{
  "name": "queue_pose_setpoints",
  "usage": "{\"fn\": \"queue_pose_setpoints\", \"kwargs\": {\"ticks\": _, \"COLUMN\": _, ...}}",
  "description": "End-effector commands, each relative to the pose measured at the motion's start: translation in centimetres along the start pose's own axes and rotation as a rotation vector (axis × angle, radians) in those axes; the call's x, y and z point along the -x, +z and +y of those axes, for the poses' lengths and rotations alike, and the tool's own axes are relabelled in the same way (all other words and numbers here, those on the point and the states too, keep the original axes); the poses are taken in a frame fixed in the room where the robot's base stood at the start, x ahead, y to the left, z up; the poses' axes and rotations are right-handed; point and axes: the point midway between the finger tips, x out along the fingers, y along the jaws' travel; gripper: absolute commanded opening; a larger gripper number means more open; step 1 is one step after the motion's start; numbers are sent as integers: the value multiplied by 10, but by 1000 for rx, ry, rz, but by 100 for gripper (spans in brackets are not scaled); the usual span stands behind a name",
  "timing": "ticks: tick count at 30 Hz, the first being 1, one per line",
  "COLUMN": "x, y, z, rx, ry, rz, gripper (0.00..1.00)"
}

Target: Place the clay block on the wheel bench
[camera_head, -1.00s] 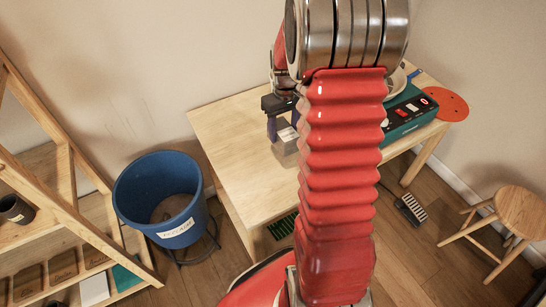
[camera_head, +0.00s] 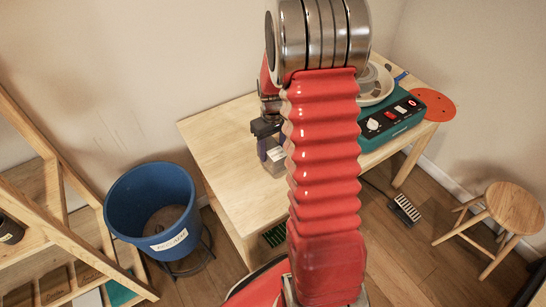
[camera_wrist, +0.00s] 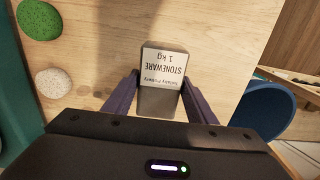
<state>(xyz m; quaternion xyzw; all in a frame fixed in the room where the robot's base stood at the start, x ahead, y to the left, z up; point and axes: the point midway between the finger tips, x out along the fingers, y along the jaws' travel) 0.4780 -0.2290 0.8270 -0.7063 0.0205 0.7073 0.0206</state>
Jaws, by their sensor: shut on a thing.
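The clay block (camera_wrist: 160,101) is a grey-brown block with a white label reading "STONEWARE 1 kg". My gripper (camera_wrist: 160,84) is shut on it, with one dark finger on each side. In the head view the block (camera_head: 275,160) shows beside my red arm, over the wheel bench, and my gripper (camera_head: 268,146) is partly hidden by the arm. The wheel bench (camera_head: 215,140) is a pale wooden table. Its bare top (camera_wrist: 225,35) lies under the block in the wrist view. I cannot tell whether the block touches the top.
A teal wheel unit (camera_head: 408,117) stands at the bench's right end. A green sponge (camera_wrist: 39,19) and a pale one (camera_wrist: 54,82) lie on the bench. A blue bucket (camera_head: 125,215) stands left of the bench, a stool (camera_head: 513,206) to the right. The bench's left part is clear.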

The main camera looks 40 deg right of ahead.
Motion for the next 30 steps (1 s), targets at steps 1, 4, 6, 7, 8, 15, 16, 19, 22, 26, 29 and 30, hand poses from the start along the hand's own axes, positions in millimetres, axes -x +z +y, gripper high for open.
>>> {"fn": "queue_pose_setpoints", "kwargs": {"ticks": 1, "x": 0, "y": -1, "z": 0, "rx": 0, "ry": 1, "rz": 3, "gripper": 0}}
{"fn": "queue_pose_setpoints", "kwargs": {"ticks": 4, "x": 0, "y": -1, "z": 0, "rx": 0, "ry": 1, "rz": 3, "gripper": 0}}
{"fn": "queue_pose_setpoints", "kwargs": {"ticks": 6, "x": 0, "y": -1, "z": 0, "rx": 0, "ry": 1, "rz": 3, "gripper": 0}}
{"fn": "queue_pose_setpoints", "kwargs": {"ticks": 7, "x": 0, "y": -1, "z": 0, "rx": 1, "ry": 1, "rz": 3, "gripper": 0}}
{"fn": "queue_pose_setpoints", "kwargs": {"ticks": 8, "x": 0, "y": -1, "z": 0, "rx": 1, "ry": 1, "rz": 3, "gripper": 0}}
{"fn": "queue_pose_setpoints", "kwargs": {"ticks": 15, "x": -13, "y": 0, "z": 0, "rx": 1, "ry": 0, "rz": 0, "gripper": 0}}
{"fn": "queue_pose_setpoints", "kwargs": {"ticks": 16, "x": -17, "y": 0, "z": 0, "rx": 1, "ry": 0, "rz": 0, "gripper": 0}}
{"fn": "queue_pose_setpoints", "kwargs": {"ticks": 19, "x": -28, "y": 0, "z": -1, "rx": 1, "ry": 0, "rz": 0, "gripper": 0}}
{"fn": "queue_pose_setpoints", "kwargs": {"ticks": 22, "x": -36, "y": -1, "z": -1, "rx": 2, "ry": 0, "rz": 1, "gripper": 0}}
{"fn": "queue_pose_setpoints", "kwargs": {"ticks": 26, "x": -38, "y": -1, "z": -1, "rx": 2, "ry": 1, "rz": 3, "gripper": 0}}
{"fn": "queue_pose_setpoints", "kwargs": {"ticks": 29, "x": -38, "y": -1, "z": -1, "rx": 2, "ry": 1, "rz": 3, "gripper": 0}}
{"fn": "queue_pose_setpoints", "kwargs": {"ticks": 30, "x": -38, "y": -1, "z": -1, "rx": 2, "ry": 1, "rz": 3, "gripper": 0}}
